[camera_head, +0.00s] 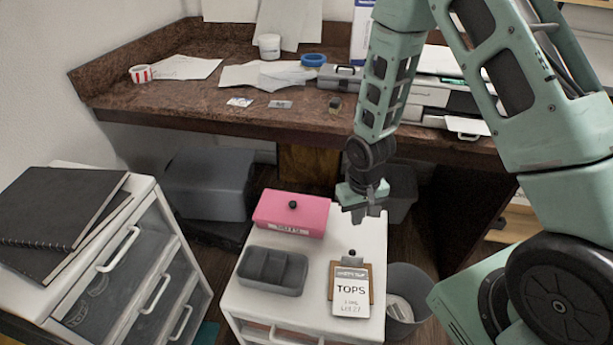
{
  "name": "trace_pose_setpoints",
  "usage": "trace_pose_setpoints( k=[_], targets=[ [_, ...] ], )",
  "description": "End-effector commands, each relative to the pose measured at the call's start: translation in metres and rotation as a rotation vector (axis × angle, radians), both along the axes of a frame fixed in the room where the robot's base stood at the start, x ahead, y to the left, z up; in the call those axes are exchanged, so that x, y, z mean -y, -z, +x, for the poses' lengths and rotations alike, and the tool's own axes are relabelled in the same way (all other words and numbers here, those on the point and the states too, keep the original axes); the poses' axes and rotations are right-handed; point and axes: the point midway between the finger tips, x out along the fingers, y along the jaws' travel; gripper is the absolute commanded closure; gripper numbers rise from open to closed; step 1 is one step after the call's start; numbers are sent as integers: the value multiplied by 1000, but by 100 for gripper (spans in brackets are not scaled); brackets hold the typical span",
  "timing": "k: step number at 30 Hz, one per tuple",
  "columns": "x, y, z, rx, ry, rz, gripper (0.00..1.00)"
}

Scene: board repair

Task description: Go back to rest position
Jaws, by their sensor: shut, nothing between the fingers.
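My gripper (365,214) hangs from my green arm, pointing down. Its fingers are shut and hold nothing. It is over the far right part of a white drawer cabinet (240,318), above and beyond a clipboard and to the right of a pink box. The arm comes in from the right edge of the picture.
The cabinet top bears the pink box (290,213), a grey divided tray (272,270) and a clipboard (351,288) labelled TOPS. A bin (411,275) stands to its right. Another drawer unit (150,262) with black notebooks (60,215) is left. A brown desk (190,100) stands behind.

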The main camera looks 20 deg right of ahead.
Motion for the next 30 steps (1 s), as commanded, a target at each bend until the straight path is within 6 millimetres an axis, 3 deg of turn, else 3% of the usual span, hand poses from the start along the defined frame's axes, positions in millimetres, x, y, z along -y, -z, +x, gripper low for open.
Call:
trace_pose_setpoints(
  k=[4, 7, 11, 14, 21, 25, 30],
  targets=[
    [-3, -4, 0, 2, -7, 2, 100],
    [-18, -21, 0, 9, -38, 8, 100],
    [-54, -64, -9, 18, -129, 27, 100],
    [-85, -103, -26, 23, -222, 42, 100],
    [-142, -183, -93, 26, -462, 60, 100],
    [-158, -213, -136, 25, -584, 60, 100],
    [-165, -235, -176, 23, -695, 53, 100]
  ],
)
